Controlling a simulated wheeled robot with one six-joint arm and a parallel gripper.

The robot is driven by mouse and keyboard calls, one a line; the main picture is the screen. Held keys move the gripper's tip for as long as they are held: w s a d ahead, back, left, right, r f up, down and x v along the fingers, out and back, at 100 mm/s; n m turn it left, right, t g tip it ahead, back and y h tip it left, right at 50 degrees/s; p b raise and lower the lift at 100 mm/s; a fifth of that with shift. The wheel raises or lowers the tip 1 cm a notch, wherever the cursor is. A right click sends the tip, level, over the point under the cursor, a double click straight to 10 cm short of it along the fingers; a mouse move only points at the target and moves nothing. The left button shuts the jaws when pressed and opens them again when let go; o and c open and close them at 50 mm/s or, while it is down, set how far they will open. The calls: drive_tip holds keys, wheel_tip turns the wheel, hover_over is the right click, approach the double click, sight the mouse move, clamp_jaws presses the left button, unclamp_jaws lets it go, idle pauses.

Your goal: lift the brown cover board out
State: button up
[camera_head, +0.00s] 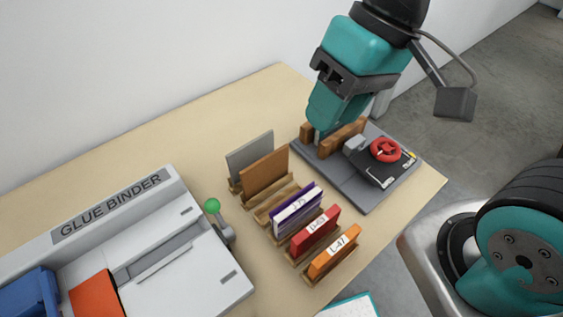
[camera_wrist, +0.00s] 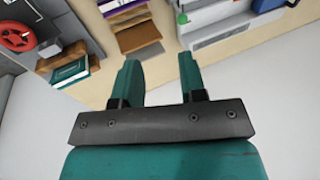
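The brown cover board (camera_head: 265,172) stands upright in a slot of the wooden rack (camera_head: 262,212), just in front of a grey board (camera_head: 250,153). In the wrist view the brown board (camera_wrist: 138,38) shows near the top, beyond the fingertips and slightly left of the gap between them. My gripper (camera_head: 319,132) is to the right of the board, over the back part of the press. In the wrist view my gripper (camera_wrist: 159,60) has its two teal fingers apart with nothing between them. In the head view the fingertips are partly hidden.
The press (camera_head: 359,190) has wooden jaws and a red handwheel (camera_head: 385,149); a teal book (camera_wrist: 70,74) sits at its jaws. Purple, red (camera_head: 315,231) and orange (camera_head: 334,250) books stand in the rack. The glue binder (camera_head: 190,262) and a green-knobbed lever (camera_head: 212,206) are left.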

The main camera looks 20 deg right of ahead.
drive_tip(key=w+f+m+b, duration=0.1)
drive_tip(key=w+f+m, duration=0.3)
drive_tip(key=w+m, duration=0.6)
drive_tip(key=m+g, duration=0.2)
drive_tip(key=m, duration=0.6)
approach(266, 157)
drive_tip(key=x, duration=0.5)
drive_tip(key=shift+f+p, duration=0.3)
drive_tip(key=shift+p, duration=0.05)
drive_tip(key=p+x, duration=0.1)
drive_tip(key=x, duration=0.4)
drive_tip(key=shift+a+p, duration=0.1)
drive_tip(key=shift+p, duration=0.3)
drive_tip(key=shift+f, duration=0.1)
drive_tip(key=shift+f, duration=0.25)
clamp_jaws()
